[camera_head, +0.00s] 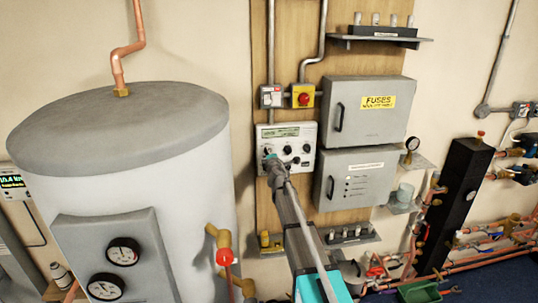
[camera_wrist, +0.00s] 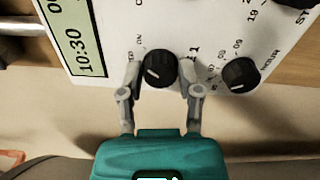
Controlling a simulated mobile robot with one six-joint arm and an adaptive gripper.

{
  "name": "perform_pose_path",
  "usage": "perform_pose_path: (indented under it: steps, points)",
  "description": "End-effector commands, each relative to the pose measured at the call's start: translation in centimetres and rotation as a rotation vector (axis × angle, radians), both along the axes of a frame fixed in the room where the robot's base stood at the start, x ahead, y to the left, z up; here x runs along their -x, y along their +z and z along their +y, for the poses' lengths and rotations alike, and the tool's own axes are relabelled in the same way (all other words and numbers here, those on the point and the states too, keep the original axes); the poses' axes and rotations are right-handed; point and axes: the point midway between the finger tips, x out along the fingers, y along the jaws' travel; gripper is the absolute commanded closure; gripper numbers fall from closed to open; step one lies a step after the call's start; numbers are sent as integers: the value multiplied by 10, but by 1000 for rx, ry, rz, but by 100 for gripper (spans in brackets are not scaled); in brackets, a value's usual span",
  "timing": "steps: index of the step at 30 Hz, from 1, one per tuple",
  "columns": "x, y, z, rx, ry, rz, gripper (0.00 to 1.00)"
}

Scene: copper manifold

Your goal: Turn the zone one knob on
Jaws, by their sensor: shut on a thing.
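A white control panel (camera_head: 309,131) with a display and several black knobs is on the wooden board. My gripper (camera_head: 270,160) reaches its lower left part. In the wrist view, the two fingers of my gripper (camera_wrist: 160,66) are on either side of a black knob (camera_wrist: 159,69) with a white pointer line, shut on it. Small lettering that seems to include "ON" is beside this knob; its zone label is partly hidden and hard to read. Another black knob (camera_wrist: 241,75) is to the right, apart from the fingers. The display (camera_wrist: 84,38) reads 10:30.
A large grey tank (camera_head: 120,130) with gauges stands close on the left. Grey boxes, one marked FUSES (camera_head: 377,102), are to the right of the panel. A red button on a yellow box (camera_head: 303,96) sits above it. Copper pipes run at the lower right.

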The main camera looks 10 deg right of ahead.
Motion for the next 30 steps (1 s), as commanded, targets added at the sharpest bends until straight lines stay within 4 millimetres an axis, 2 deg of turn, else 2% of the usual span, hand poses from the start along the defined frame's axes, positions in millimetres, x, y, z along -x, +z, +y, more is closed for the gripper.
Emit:
perform_pose_path:
  steps: [9,24,25,30]
  points:
    - [-1,0,-1,-142,-1,0,100]
    - [-1,0,0,-163,-1,0,100]
    - [-1,0,0,-163,-1,0,49]
    - [-1,0,0,-163,-1,0,20]
